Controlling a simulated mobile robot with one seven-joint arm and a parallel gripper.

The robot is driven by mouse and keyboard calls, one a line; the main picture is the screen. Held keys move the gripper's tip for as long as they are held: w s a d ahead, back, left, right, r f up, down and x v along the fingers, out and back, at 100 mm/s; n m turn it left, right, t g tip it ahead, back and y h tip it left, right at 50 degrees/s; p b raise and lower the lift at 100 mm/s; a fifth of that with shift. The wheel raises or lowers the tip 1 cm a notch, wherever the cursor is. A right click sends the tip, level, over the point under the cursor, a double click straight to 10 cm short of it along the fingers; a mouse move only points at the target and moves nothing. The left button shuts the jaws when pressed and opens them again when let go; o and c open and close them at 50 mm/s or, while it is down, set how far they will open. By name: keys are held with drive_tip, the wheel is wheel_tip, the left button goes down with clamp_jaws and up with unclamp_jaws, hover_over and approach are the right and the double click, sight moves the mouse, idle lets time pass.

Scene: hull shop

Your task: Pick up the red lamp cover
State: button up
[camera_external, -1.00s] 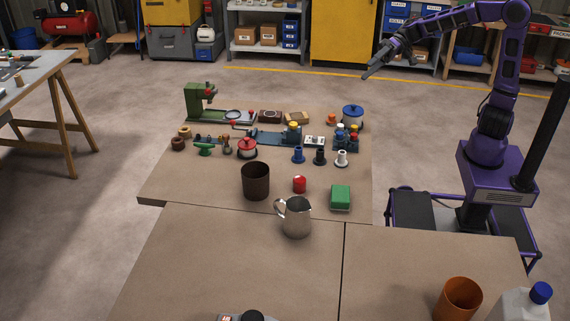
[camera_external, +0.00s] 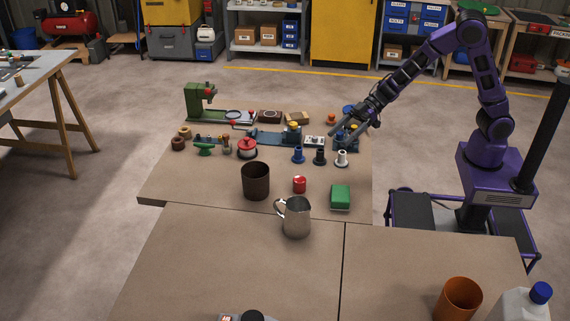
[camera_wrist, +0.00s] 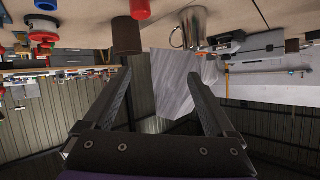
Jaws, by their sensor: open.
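A small red cylinder (camera_external: 299,185), which looks like the red lamp cover, stands on the brown table between a dark brown cup and a green box. In the wrist view the red cover (camera_wrist: 140,9) shows at the top edge, partly cut off, beside the brown cup. My gripper (camera_external: 364,130) is over the table's right side, above and behind the cover and apart from it. In the wrist view its two fingers (camera_wrist: 160,82) are spread with nothing between them.
The brown cup (camera_external: 255,182), metal pitcher (camera_external: 296,217) and green box (camera_external: 340,197) stand close around the cover. Blue, black and white spools (camera_external: 341,159) stand behind it. A red-and-white round piece (camera_external: 247,149) is farther left. The front tabletop (camera_external: 240,270) is mostly clear.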

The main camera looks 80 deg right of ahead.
drive_tip(key=t+h, duration=0.2)
approach(301, 178)
drive_tip(key=x, duration=0.1)
drive_tip(key=b+x, duration=0.1)
drive_tip(key=x, duration=0.2)
drive_tip(key=shift+w+d+f, duration=0.15)
drive_tip(key=shift+w+f, duration=0.15)
drive_tip(key=shift+a+b+x, duration=0.15)
drive_tip(key=shift+b+x, duration=0.1)
drive_tip(key=shift+x, duration=1.3)
drive_tip(key=shift+a+b+x, duration=0.15)
drive_tip(key=shift+b+x, duration=0.05)
drive_tip(key=shift+x, duration=1.35)
drive_tip(key=shift+s+r, duration=0.2)
drive_tip(key=c, duration=1.4)
